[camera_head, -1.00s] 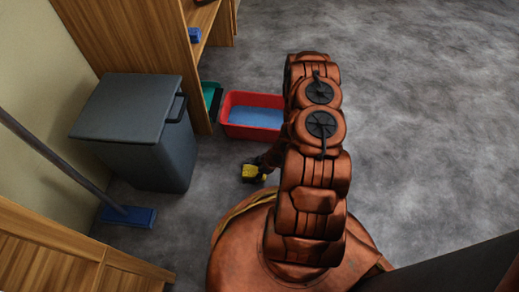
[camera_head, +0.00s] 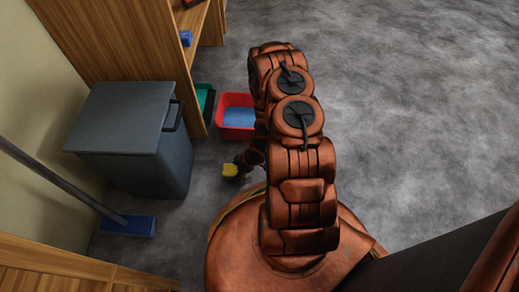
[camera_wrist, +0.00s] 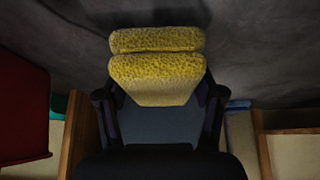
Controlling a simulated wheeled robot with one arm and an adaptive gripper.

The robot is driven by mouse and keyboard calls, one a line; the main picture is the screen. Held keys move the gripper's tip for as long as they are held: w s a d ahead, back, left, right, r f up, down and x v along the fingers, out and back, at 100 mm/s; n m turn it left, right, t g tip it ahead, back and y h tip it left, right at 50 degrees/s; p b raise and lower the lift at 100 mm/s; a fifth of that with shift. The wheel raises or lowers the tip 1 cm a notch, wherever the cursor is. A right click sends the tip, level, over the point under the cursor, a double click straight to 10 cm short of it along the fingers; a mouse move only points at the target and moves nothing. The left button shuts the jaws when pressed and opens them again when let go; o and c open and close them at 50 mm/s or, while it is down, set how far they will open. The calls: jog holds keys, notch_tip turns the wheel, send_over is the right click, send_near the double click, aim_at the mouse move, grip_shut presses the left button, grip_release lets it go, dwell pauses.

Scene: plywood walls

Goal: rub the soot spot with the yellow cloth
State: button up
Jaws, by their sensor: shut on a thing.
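The yellow cloth (camera_wrist: 157,72) is folded and held between the fingers of my gripper (camera_wrist: 158,100) in the wrist view. In the head view the cloth (camera_head: 230,170) shows as a small yellow patch at the end of my gripper (camera_head: 238,168), low over the grey floor, left of my arm. I cannot tell whether the cloth touches the floor. No distinct soot spot can be picked out on the mottled floor; my arm hides part of it.
A red tub (camera_head: 238,128) with blue inside stands beyond the gripper, partly behind my arm. A green container (camera_head: 203,99) stands beside the wooden shelf (camera_head: 120,45). A grey lidded bin (camera_head: 135,145) and a blue-headed broom (camera_head: 128,225) are at left. Open floor (camera_head: 420,120) lies right.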

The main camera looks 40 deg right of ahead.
jog(key=r, duration=0.1)
jog(key=r+p, duration=0.1)
jog(key=shift+a+r, duration=0.3)
jog(key=shift+r+p, duration=1.05)
jog(key=shift+r, duration=0.65)
